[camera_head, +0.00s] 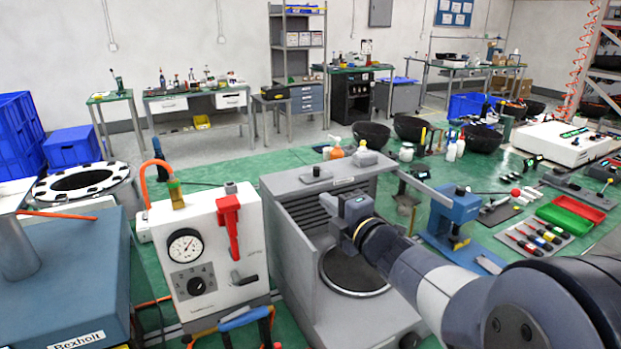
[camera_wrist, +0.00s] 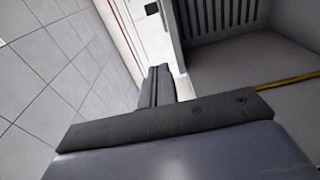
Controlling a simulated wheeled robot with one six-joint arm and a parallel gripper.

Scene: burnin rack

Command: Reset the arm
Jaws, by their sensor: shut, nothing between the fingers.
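My arm reaches in from the lower right of the head view. Its wrist end stands over the open front of a grey machine (camera_head: 300,187) with a ribbed back wall and a round dark plate (camera_head: 352,272). My fingers are hard to make out there. In the wrist view my gripper (camera_wrist: 160,76) shows as dark fingers close together, shut and empty. Beside it in that view are the white panel of a unit (camera_wrist: 150,35) and a grey recess with a slotted wall (camera_wrist: 225,15).
A white gauge unit with a red lever (camera_head: 228,222) stands close left of the grey machine. A blue press (camera_head: 452,212) stands to the right. Red and green trays (camera_head: 566,220) and several tools lie further right. Black bowls (camera_head: 371,134) stand behind.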

